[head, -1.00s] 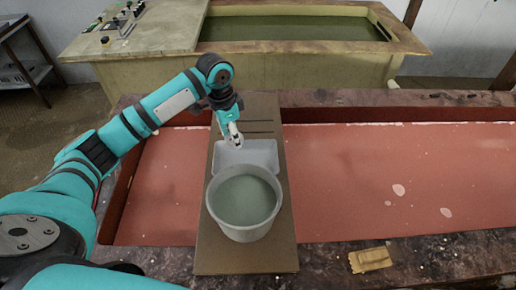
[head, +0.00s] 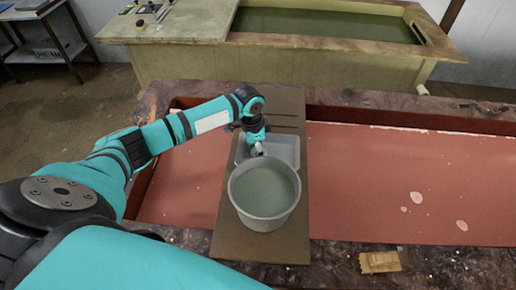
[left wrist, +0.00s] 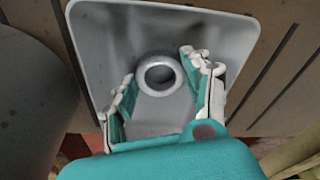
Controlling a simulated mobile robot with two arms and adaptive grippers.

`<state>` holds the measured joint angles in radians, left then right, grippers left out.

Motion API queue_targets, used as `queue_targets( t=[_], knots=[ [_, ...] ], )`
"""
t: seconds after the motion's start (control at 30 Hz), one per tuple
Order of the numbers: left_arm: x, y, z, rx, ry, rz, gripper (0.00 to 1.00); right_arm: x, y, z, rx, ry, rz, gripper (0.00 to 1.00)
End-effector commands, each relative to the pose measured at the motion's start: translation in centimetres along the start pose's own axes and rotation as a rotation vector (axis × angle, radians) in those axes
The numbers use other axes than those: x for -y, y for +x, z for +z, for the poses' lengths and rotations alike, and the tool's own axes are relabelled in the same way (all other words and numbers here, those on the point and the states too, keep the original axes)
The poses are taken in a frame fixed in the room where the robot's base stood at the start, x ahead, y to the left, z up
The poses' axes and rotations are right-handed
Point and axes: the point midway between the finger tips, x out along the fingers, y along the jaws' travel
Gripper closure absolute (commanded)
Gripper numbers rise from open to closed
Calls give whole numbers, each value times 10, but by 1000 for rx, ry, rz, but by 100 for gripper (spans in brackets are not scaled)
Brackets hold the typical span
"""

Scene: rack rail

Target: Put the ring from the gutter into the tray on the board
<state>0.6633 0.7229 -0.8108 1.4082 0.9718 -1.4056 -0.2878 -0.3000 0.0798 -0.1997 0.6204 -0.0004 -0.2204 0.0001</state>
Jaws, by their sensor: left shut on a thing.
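The pale grey tray (head: 289,151) lies on the brown board (head: 232,238), behind a round tub. In the left wrist view the tray (left wrist: 225,25) fills the middle. The light grey ring (left wrist: 160,88) is between the fingertips of my left gripper (left wrist: 158,72), inside the tray's outline; I cannot tell whether it touches the tray floor. In the head view my left gripper (head: 258,150) points down over the tray and the ring is too small to make out. My right gripper is not in view.
The round grey tub (head: 264,220) of greenish liquid stands on the board just in front of the tray. The board spans the red gutter (head: 400,190). A tan scrap (head: 380,262) lies on the near ledge. A larger tank (head: 325,25) stands behind.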

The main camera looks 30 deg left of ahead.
Motion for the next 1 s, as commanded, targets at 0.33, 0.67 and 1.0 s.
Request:
queue_targets(
  t=[0.33,0.67,1.0],
  knots=[
    [0,3,0,0,-1,1,31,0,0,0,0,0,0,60],
    [0,0,0,0,0,0,27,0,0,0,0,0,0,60],
    [1,-54,-1,-4,0,-3,27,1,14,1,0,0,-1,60]
  ],
)
